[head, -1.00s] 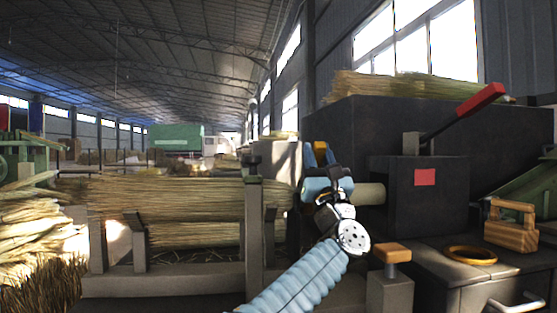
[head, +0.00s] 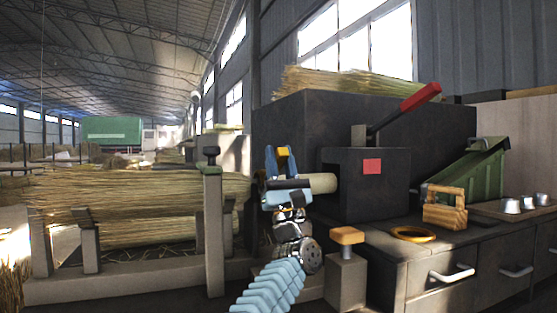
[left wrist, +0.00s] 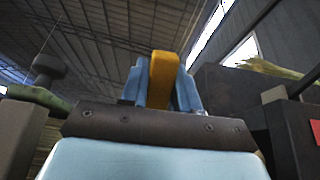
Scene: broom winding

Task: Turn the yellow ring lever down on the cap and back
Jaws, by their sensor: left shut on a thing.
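My left gripper (head: 282,158) points up at the left end of a pale roller (head: 320,183) that sticks out of the dark machine. Its blue fingers are shut on a yellow lever (head: 283,152). In the left wrist view the yellow lever (left wrist: 163,78) stands as a short bar between the fingers (left wrist: 160,88); no ring shape can be made out on it. The cap cannot be clearly told, as my gripper covers the roller's end. My right gripper is not in view.
A dark machine (head: 360,205) with a red-handled bar (head: 405,105) stands right of my gripper. A straw bundle (head: 130,195) lies in a rack on the left, behind a post (head: 212,230). A yellow ring (head: 413,234) and a wooden block (head: 444,210) lie on the bench.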

